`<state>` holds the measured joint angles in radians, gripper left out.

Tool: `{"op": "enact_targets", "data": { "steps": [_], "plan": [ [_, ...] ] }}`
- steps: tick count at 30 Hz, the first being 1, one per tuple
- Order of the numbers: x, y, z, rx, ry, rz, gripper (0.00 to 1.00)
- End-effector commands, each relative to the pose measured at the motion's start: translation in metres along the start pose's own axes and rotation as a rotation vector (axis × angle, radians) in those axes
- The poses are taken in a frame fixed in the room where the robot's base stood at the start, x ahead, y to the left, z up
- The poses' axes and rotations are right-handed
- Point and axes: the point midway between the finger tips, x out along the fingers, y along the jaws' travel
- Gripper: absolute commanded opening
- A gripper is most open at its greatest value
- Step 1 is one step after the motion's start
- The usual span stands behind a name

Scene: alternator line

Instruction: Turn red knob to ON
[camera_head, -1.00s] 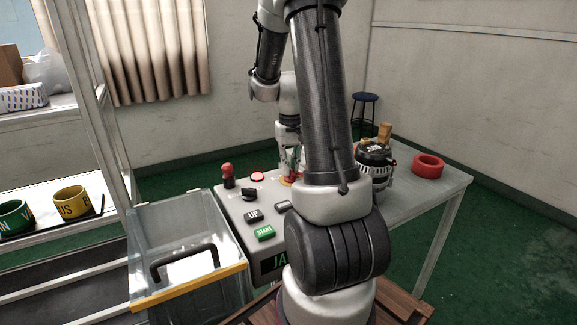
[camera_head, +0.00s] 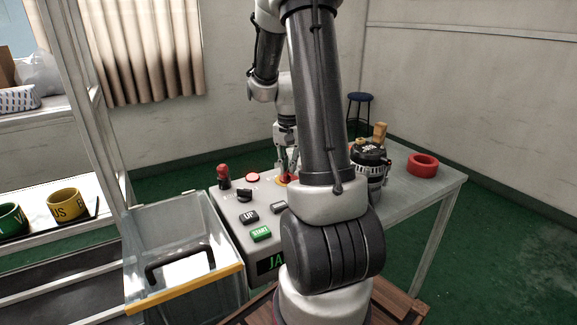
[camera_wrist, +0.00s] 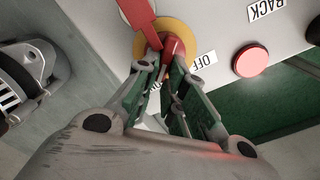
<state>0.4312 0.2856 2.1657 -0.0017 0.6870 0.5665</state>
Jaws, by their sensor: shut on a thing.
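The red knob (camera_wrist: 176,46) sits on a yellow round plate (camera_wrist: 190,32) on the grey control panel. In the wrist view an OFF label (camera_wrist: 204,60) lies beside the plate. My gripper (camera_wrist: 161,66) is shut on the red knob, its green-sided fingers on either side of the knob's near end. In the head view the knob (camera_head: 285,181) shows only as a small red and yellow patch under my gripper (camera_head: 285,172). The ON label cannot be seen.
The control panel (camera_head: 232,223) also bears a red round button (camera_head: 253,178), a red-topped lever (camera_head: 223,176), a black switch (camera_head: 245,195) and a green START button (camera_head: 261,234). An alternator (camera_head: 369,170) and red ring (camera_head: 422,165) stand right. A clear bin (camera_head: 180,228) is left.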

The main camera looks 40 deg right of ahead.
Motion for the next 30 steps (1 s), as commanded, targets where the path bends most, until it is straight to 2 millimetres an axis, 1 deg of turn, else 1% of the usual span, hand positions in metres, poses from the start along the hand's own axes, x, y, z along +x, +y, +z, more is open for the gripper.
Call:
{"op": "enact_targets", "data": {
  "steps": [1, 11, 12, 15, 22, 25, 28, 30],
  "plan": [
    [0.003, 0.002, 0.005, 0.007, -0.015, 0.006, 0.0],
    [0.003, 0.002, 0.006, 0.008, -0.016, 0.006, 0.0],
    [0.003, 0.002, 0.006, 0.008, -0.016, 0.006, 0.17],
    [0.003, 0.002, 0.006, 0.008, -0.016, 0.006, 0.33],
    [0.003, 0.002, 0.005, 0.007, -0.015, 0.006, 0.33],
    [-0.001, 0.002, 0.005, 0.007, -0.014, 0.005, 0.33],
    [-0.013, 0.002, 0.004, 0.007, -0.01, 0.003, 0.33],
    [-0.026, 0.001, 0.003, 0.006, -0.008, 0.001, 0.33]
  ]
}}
